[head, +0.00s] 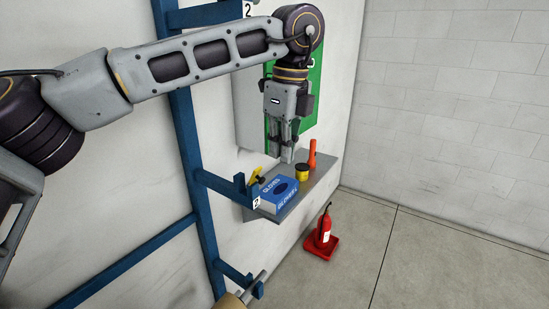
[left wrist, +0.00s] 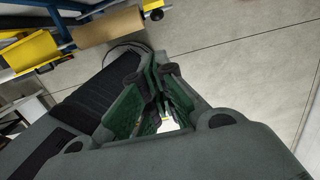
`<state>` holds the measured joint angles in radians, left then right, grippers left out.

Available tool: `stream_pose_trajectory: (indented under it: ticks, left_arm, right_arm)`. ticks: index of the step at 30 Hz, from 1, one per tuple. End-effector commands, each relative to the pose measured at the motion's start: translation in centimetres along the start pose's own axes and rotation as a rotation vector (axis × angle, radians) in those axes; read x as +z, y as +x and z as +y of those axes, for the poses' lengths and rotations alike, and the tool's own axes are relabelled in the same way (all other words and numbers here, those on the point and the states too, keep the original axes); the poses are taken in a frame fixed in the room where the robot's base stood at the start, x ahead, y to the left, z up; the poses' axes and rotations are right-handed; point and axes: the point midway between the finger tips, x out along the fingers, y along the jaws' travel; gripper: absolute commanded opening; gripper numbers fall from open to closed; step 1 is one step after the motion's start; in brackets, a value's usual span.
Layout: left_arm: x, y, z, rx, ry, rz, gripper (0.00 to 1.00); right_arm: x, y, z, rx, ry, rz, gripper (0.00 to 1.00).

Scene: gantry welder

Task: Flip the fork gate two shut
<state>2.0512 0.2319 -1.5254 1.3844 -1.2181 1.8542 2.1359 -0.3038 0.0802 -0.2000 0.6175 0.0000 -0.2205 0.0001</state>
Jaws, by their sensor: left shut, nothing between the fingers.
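A small yellow gate (head: 256,175) sits at the tip of a blue fork arm (head: 217,184) on the rack in the head view. It is tilted upward; a white tag (head: 256,203) on the fork end is too small to read surely. My left gripper (head: 287,158) points down, shut and empty, to the right of the gate and above the shelf, apart from the gate as seen here. In the left wrist view its fingers (left wrist: 163,120) are together. The gate cannot be surely picked out there. My right gripper is not in view.
A grey wall shelf (head: 318,180) holds a blue glove box (head: 278,194), a yellow-black roll (head: 302,172) and an orange torch (head: 312,154). A green panel (head: 316,90) is behind my gripper. A tan roll (left wrist: 110,27) lies on the rack.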

Motion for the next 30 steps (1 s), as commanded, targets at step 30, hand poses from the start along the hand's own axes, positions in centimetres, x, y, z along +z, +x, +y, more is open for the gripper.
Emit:
stream_pose_trajectory:
  ticks: [30]
  left_arm:
    - [2.1, 8.6, 0.1, 0.000, -0.002, 0.001, 0.00]
  right_arm:
    - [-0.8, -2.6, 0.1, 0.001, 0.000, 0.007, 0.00]
